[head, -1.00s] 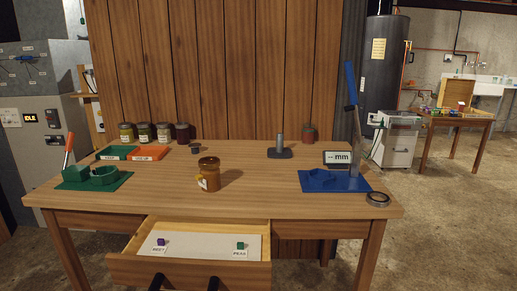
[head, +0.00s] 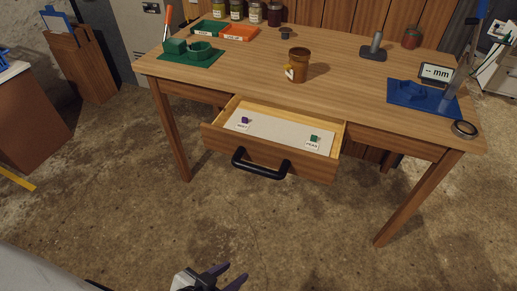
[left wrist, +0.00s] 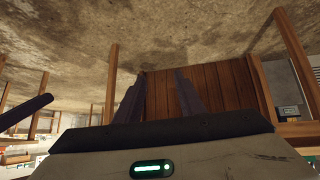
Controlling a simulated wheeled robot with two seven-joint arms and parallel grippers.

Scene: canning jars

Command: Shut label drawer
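The label drawer (head: 218,138) stands pulled out from the front of the wooden table. Its black bar handle (head: 262,170) is on the drawer front. Inside are a white liner, a purple cube (head: 245,120) and a green cube (head: 314,139), each by a small label. My left gripper (head: 228,274) is low at the bottom edge of the head view, in front of the drawer and apart from it. Its two fingers are spread and empty; they also show apart in the left wrist view (left wrist: 158,95). My right gripper is not in view.
On the tabletop (head: 230,80) are a brown jar (head: 295,66), a green fixture (head: 190,50), an orange tray (head: 239,33), a blue stand (head: 424,97) and a tape roll (head: 465,129) near the right edge. Bare floor (head: 150,220) lies in front of the table.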

